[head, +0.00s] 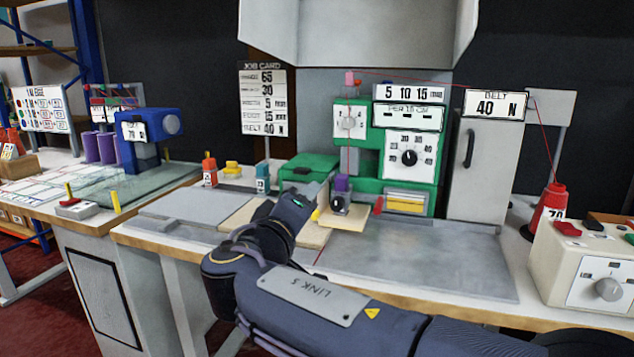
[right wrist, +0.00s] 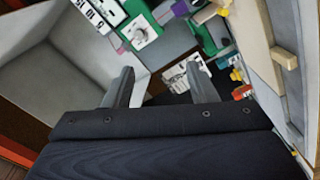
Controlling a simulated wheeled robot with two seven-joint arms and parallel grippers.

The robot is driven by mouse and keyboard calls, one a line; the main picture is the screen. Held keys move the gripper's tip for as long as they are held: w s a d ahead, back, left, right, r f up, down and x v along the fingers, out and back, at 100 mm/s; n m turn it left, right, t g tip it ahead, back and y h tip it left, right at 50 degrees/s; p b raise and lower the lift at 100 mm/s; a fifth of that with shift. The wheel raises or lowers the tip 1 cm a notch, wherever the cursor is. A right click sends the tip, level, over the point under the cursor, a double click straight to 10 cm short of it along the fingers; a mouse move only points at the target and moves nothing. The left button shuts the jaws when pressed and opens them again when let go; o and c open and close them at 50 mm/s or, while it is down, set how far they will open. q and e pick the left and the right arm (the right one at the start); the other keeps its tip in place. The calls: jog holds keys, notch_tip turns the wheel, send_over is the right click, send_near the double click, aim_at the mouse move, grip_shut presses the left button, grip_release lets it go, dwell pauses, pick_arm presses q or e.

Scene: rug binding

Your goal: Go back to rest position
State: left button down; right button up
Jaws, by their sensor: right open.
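My right arm reaches in from the bottom right of the head view, and its gripper (head: 312,200) is over the bench in front of the green and white machine (head: 370,150). In the right wrist view the two fingers of my right gripper (right wrist: 158,70) stand apart with nothing between them. A beige flat piece (head: 345,217) lies at the machine's foot, partly hidden by my arm; I cannot tell whether the gripper touches it. My left gripper is not in view.
The bench's grey plate (head: 430,262) is clear right of my arm. A red thread cone (head: 551,207) and a white control box (head: 590,268) stand at the right. A blue machine (head: 150,135) stands on the left bench. A grey hood (head: 355,30) hangs above.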

jog(key=s+d+f+m+g+y+b, duration=0.15)
jog(key=s+d+f+g, duration=0.35)
jog(key=d+f, duration=0.55)
jog(key=s+d+f+m+g+b, duration=0.3)
jog(key=d+f, duration=0.5)
jog(key=d, duration=0.6)
pick_arm(q)
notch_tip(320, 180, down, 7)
jog(key=b, duration=0.3)
pick_arm(e)
jog(key=s+a+f+m+g+y, duration=0.1)
jog(key=s+f+m+g+y, duration=0.2)
jog(key=s+f, duration=0.7)
jog(key=s+f+m+y, duration=0.3)
jog(key=s+f+y, duration=0.25)
jog(key=s, duration=0.75)
pick_arm(q)
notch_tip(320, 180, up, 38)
jog(key=p, duration=3.8)
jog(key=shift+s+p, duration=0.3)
jog(key=shift+p, duration=0.05)
pick_arm(e)
notch_tip(320, 180, up, 38)
jog(key=shift+a+n+g+h, duration=0.25)
jog(key=shift+n+g+h, duration=0.05)
jog(key=shift+n, duration=0.05)
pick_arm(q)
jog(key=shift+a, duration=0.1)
